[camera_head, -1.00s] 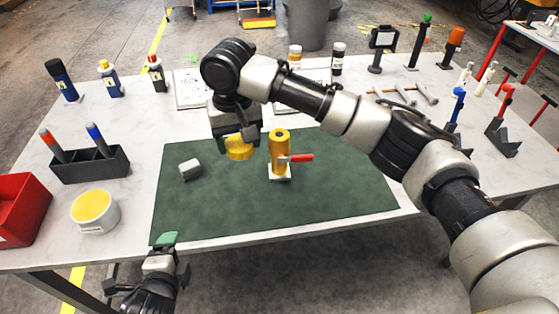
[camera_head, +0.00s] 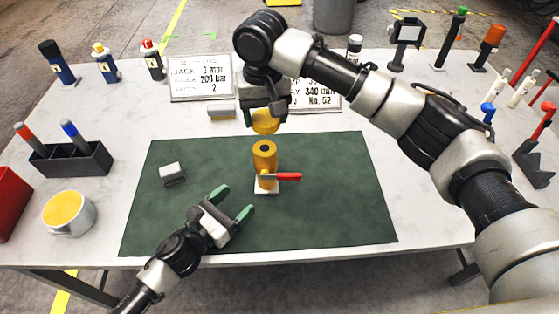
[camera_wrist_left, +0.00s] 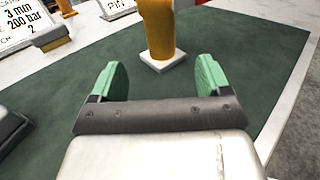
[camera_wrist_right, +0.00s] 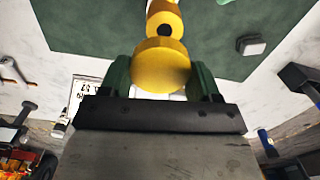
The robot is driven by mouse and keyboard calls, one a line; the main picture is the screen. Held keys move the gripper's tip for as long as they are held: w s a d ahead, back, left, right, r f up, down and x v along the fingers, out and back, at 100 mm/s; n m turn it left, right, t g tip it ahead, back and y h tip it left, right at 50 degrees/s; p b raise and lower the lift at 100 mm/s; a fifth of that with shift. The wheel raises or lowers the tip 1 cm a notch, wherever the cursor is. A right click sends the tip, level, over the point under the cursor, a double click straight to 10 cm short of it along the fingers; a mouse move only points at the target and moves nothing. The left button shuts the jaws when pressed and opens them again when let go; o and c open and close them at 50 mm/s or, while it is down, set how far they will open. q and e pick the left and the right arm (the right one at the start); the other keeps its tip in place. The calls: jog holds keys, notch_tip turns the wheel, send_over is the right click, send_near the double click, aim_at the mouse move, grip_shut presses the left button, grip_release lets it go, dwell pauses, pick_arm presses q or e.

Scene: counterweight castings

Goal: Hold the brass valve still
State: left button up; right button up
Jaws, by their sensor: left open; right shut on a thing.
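The brass valve (camera_head: 264,160) stands upright on a small white base on the green mat (camera_head: 330,215), its red lever (camera_head: 288,177) pointing right. It also shows in the left wrist view (camera_wrist_left: 158,28), its top cut off. My left gripper (camera_head: 233,201) is open and empty over the mat, in front of and to the left of the valve, its green fingers towards it. My right gripper (camera_wrist_right: 160,75) is shut on a round yellow piece (camera_wrist_right: 160,66). In the head view the yellow piece (camera_head: 265,122) hangs above and behind the valve, apart from it.
A small grey block (camera_head: 172,173) lies on the mat's left. A black holder (camera_head: 72,160) with two pens and a cup with yellow contents (camera_head: 68,212) stand further left. Printed signs (camera_head: 202,80) and a grey-and-yellow brush-like block (camera_head: 221,112) are behind. The mat's right side is clear.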

aim_at(266, 173)
pick_arm(q)
jog(key=shift+s+a+r, duration=0.1)
jog(key=shift+s+a, duration=0.25)
pick_arm(e)
jog(key=shift+s+a+r, duration=0.2)
jog(key=shift+s+a, duration=0.25)
pick_arm(q)
jog(key=shift+w+d, duration=0.25)
pick_arm(e)
jog(key=shift+w+d+f, duration=0.1)
jog(key=shift+w+d, duration=0.1)
pick_arm(q)
jog(key=shift+w+d, duration=0.25)
jog(key=shift+w, duration=0.05)
jog(key=x, duration=1.1)
jog(key=c, duration=1.3)
jog(key=shift+c, duration=0.2)
pick_arm(e)
jog(key=shift+f, duration=2.45)
jog(key=shift+f, duration=0.9)
